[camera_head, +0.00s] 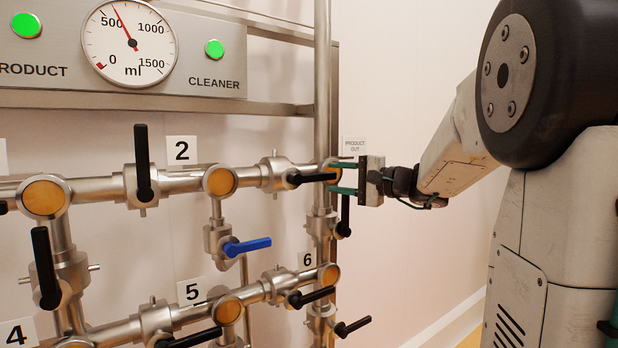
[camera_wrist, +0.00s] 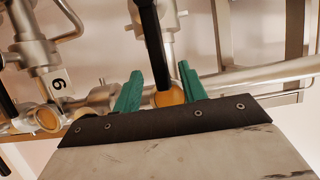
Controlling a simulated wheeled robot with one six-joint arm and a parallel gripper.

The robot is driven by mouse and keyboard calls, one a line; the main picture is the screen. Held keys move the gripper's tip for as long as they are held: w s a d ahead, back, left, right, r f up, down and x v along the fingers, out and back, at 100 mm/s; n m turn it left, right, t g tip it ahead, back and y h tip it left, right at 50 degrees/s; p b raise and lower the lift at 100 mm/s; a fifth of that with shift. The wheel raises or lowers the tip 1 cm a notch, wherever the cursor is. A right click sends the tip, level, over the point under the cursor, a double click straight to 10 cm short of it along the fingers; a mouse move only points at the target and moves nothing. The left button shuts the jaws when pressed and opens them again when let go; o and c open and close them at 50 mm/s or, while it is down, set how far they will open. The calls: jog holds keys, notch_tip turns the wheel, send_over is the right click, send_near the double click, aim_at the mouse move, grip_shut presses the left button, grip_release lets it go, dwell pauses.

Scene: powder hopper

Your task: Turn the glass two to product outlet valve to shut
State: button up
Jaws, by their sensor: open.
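The valve between glass 2 (camera_head: 220,181) and the product outlet has a metal body (camera_head: 276,172) and a black lever (camera_head: 308,178). The lever lies roughly level, along the pipe, pointing right. My gripper (camera_head: 332,178) comes in from the right with its green fingers one above the other, open. The lever's end shows between the fingers in the head view.
A product-out glass (camera_wrist: 170,97) lies close by the fingers. A black lever (camera_head: 344,215) hangs just below my gripper. A blue lever (camera_head: 247,246) is lower left. A vertical pipe (camera_head: 323,80) rises beside the fingers.

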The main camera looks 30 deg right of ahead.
aim_at(328, 177)
jog(key=x, duration=0.6)
jog(key=shift+a, duration=0.15)
grip_shut()
